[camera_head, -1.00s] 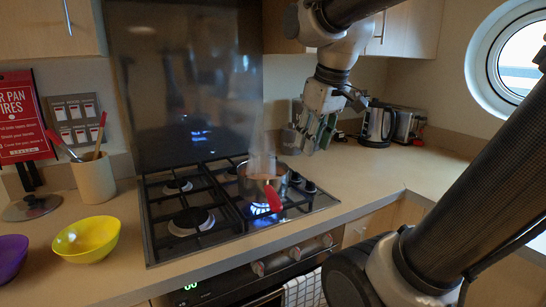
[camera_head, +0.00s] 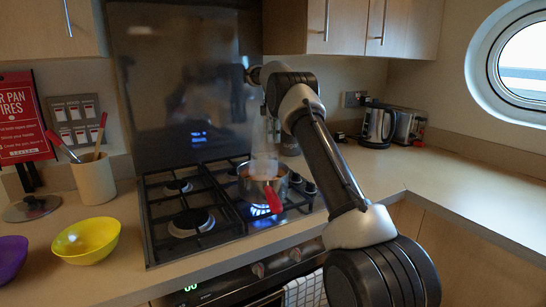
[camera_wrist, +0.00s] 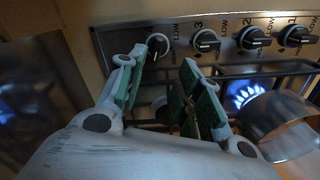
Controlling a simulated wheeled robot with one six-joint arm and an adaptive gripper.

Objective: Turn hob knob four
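In the wrist view, a row of black hob knobs sits on a steel strip. The leftmost knob (camera_wrist: 158,45) is beside the knob marked 3 (camera_wrist: 206,41); its own number is not readable. My gripper (camera_wrist: 162,66) is open, with green-padded fingers apart and nothing between them. Its fingertips are just short of the leftmost knob, one to its left and one to its lower right; contact cannot be made out.
A steaming pan (camera_head: 262,186) with a red handle stands over a lit burner; its flame (camera_wrist: 243,95) is close right of my fingers. Knobs 2 (camera_wrist: 254,39) and 1 (camera_wrist: 297,37) are further right. A yellow bowl (camera_head: 87,240) and kettle (camera_head: 378,126) stand on the counter.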

